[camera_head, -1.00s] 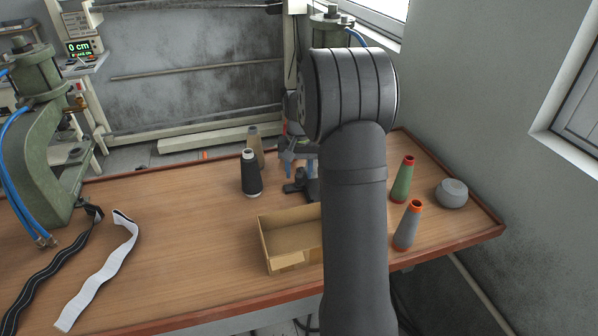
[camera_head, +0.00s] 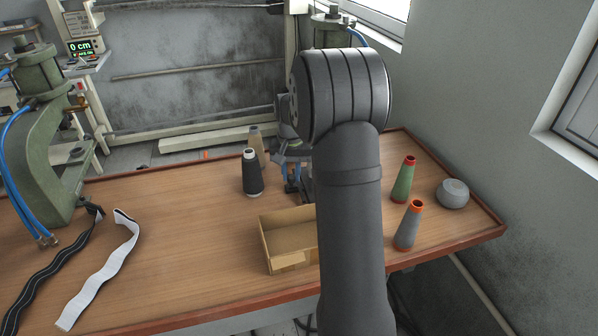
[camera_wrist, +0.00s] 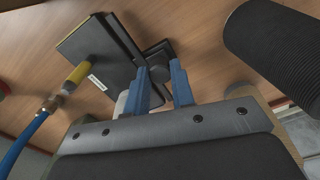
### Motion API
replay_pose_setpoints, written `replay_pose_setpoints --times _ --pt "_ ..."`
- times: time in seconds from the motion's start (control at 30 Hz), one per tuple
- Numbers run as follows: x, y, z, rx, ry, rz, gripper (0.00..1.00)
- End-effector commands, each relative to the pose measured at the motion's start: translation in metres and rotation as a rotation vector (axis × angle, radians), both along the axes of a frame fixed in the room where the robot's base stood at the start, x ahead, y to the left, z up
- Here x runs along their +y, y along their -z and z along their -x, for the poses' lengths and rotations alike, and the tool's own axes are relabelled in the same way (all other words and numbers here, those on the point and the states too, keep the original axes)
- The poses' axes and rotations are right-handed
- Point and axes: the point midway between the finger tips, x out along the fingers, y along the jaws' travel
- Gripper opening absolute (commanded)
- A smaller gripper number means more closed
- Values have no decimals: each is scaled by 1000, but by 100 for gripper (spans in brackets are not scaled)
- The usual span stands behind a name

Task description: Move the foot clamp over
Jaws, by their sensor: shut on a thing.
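The foot clamp shows in the wrist view as a flat black box-like piece (camera_wrist: 98,62) with a small pale label and a dark stub at one side. My gripper (camera_wrist: 163,72) has two blue fingers shut on the foot clamp at this stub. In the head view my gripper (camera_head: 291,178) is low over the back middle of the table, right of the black thread cone. My arm hides much of it and most of the clamp there. I cannot tell whether the clamp touches the table.
The black thread cone (camera_head: 252,174) stands close left of my gripper, with a tan cone (camera_head: 255,142) behind. An open cardboard box (camera_head: 283,264) lies in front. Green (camera_head: 403,182) and grey (camera_head: 407,228) cones stand right. The table's left middle (camera_head: 180,210) is clear.

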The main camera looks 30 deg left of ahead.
Motion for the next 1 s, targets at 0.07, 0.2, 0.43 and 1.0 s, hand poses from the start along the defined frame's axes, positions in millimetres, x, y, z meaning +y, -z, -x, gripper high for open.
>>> replay_pose_setpoints --times 0.07,0.2,0.43,1.0 --pt "4 0 4 -1 -1 0 0" --pt "4 0 3 -1 0 0 0" --pt "3 0 3 -1 0 0 45" --pt "4 -47 2 -5 0 -4 45"
